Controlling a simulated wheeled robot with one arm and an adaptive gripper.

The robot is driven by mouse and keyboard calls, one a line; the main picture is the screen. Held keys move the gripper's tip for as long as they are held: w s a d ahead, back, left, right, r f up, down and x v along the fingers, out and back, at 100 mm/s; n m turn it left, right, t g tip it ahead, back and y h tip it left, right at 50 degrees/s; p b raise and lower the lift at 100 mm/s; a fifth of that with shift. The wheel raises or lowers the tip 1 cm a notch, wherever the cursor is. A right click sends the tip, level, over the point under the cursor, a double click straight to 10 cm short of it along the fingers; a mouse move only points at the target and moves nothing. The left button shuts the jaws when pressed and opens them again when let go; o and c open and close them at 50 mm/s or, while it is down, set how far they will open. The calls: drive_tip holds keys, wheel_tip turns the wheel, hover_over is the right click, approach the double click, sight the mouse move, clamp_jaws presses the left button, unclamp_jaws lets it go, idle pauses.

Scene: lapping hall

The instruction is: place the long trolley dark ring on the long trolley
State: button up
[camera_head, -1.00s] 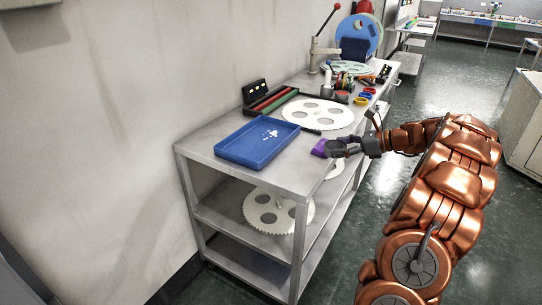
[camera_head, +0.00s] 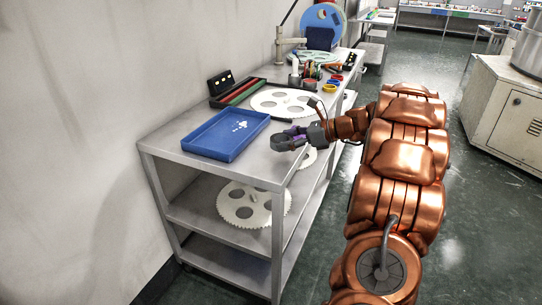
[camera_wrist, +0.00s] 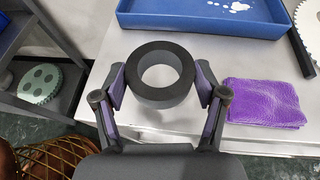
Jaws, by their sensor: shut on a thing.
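My gripper (camera_wrist: 160,92) is shut on the dark ring (camera_wrist: 160,98), with one finger pad on each side of it. The ring is a thick, dark grey band with an open hole, seen from above in the wrist view. It is over the front part of the long trolley's pale top (camera_wrist: 195,50); whether it touches the top I cannot tell. In the head view, my gripper (camera_head: 284,141) is over the near right edge of the long trolley (camera_head: 250,168), and the ring is hard to tell from the fingers.
A purple cloth (camera_wrist: 265,102) lies just right of the ring in the wrist view. A blue tray (camera_head: 222,150) is beyond it. A white toothed disc (camera_head: 285,93) and a black case (camera_head: 238,92) lie further back. Bare top shows between tray and front edge.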

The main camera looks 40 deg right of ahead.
sight(272, 161)
drive_tip(key=a, duration=0.1)
drive_tip(key=w+a, duration=0.1)
drive_tip(key=a, duration=0.2)
drive_tip(key=shift+w+a+f, duration=0.2)
drive_tip(key=shift+a+f, duration=0.05)
drive_tip(key=shift+f+b, duration=0.65)
drive_tip(key=shift+f, duration=1.05)
drive_tip(key=shift+f, duration=0.1)
drive_tip(key=o, duration=1.3)
drive_tip(key=shift+f, duration=0.1)
drive_tip(key=p+v, duration=0.1)
drive_tip(key=v, duration=1.1)
drive_tip(key=shift+r+p, duration=0.25)
drive_tip(key=shift+p, duration=0.1)
